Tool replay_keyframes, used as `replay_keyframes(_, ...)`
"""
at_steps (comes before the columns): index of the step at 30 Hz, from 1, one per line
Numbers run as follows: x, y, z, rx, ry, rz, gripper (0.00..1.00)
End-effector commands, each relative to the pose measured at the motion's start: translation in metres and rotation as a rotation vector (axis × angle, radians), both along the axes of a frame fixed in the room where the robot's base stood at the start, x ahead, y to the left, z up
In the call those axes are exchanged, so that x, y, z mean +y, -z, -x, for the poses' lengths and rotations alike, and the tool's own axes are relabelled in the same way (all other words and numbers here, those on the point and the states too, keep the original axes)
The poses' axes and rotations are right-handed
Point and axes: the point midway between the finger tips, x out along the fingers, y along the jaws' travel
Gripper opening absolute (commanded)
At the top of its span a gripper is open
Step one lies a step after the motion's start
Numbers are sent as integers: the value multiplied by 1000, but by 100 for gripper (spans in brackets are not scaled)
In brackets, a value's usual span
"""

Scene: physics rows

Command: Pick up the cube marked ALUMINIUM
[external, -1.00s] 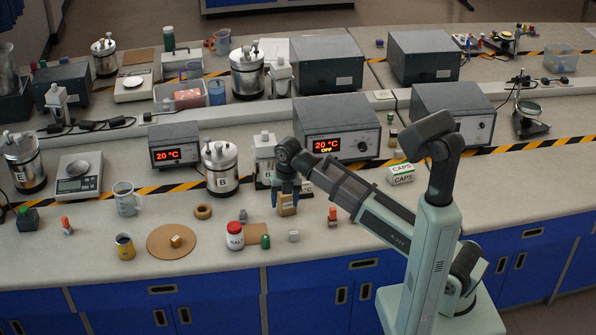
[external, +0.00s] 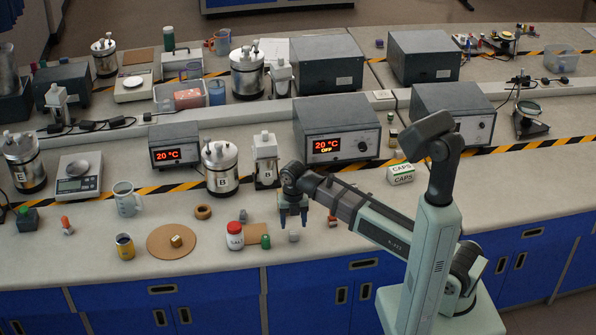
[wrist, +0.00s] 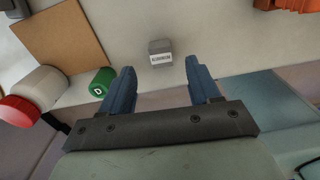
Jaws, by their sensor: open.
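A small grey cube (external: 293,236) stands on the bench near its front edge. In the wrist view the cube (wrist: 161,47) shows a white label with dark print, too small to read surely. My gripper (external: 292,220) points down just above the cube, with its blue fingers apart and nothing between them. In the wrist view my gripper (wrist: 159,72) has the cube centred just beyond the gap between its fingertips. A darker cube (external: 243,215) stands further back to the left. A brass-coloured cube (external: 176,241) rests on a round cork mat (external: 160,249).
Left of the grey cube are a green cylinder (external: 265,241), a red-lidded white jar (external: 235,236) and a square brown mat (external: 252,257). White flask B (external: 265,161) stands behind. The bench right of the orange-topped item looks fairly clear.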

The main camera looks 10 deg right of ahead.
Motion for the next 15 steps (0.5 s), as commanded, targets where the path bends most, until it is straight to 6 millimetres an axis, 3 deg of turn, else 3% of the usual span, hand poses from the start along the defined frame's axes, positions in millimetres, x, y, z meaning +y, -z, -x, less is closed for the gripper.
replay_keyframes(8,-1,12,1,1,0,1,62)
replay_keyframes(15,-1,39,1,1,0,1,62)
